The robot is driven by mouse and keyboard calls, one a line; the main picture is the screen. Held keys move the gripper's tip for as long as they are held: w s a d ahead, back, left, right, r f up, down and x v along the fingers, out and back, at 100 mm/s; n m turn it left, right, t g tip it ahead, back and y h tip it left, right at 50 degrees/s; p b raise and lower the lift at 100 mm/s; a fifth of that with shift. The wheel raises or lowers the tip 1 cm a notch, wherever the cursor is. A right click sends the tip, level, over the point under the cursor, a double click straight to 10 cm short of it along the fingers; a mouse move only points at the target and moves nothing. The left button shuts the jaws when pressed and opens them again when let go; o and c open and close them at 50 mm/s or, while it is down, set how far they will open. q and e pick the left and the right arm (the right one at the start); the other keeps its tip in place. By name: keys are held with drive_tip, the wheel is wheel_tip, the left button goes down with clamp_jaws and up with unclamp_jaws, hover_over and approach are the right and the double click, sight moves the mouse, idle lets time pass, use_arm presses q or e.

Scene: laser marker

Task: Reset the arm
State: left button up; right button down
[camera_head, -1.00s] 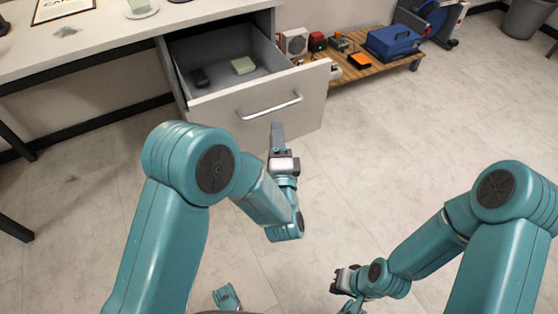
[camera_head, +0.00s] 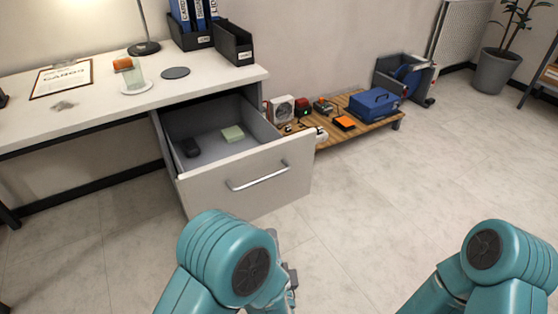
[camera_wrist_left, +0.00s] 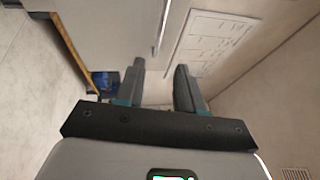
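My left arm (camera_head: 225,265) and right arm (camera_head: 485,270) show at the bottom of the head view. In the head view the left gripper is mostly hidden behind its own arm. In the left wrist view the left gripper (camera_wrist_left: 160,70) has its two fingers apart with nothing held between them. My right gripper is outside the frame. The left arm is in front of the open drawer (camera_head: 245,185).
A white desk (camera_head: 110,105) stands at left. A low wooden shelf (camera_head: 365,132) carries a blue toolbox (camera_head: 374,105).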

use_arm(q)
drive_tip(key=shift+a, duration=0.1)
drive_tip(key=w+a+f+n+g+y, duration=0.1)
drive_tip(key=a+f+n+g+y, duration=0.15)
drive_tip(key=a, duration=0.45)
drive_tip(key=w+a+f+n+g+y, duration=0.1)
drive_tip(key=a+f+y, duration=0.15)
drive_tip(key=a, duration=0.45)
drive_tip(key=s+a+f+n+g+h, duration=0.1)
drive_tip(key=a+f+n+g+h, duration=0.3)
drive_tip(key=f, duration=0.5)
drive_tip(key=s+d+f+n+g+h, duration=0.4)
drive_tip(key=s+d+f+n+g, duration=0.15)
drive_tip(key=s, duration=0.35)
drive_tip(key=s+d+f+n+g+h, duration=0.5)
drive_tip(key=s+n+g, duration=0.1)
drive_tip(key=s, duration=0.4)
wheel_tip(320, 180, up, 30)
drive_tip(key=p, duration=3)
drive_tip(key=shift+r+p, duration=0.15)
drive_tip(key=shift+p, duration=0.25)
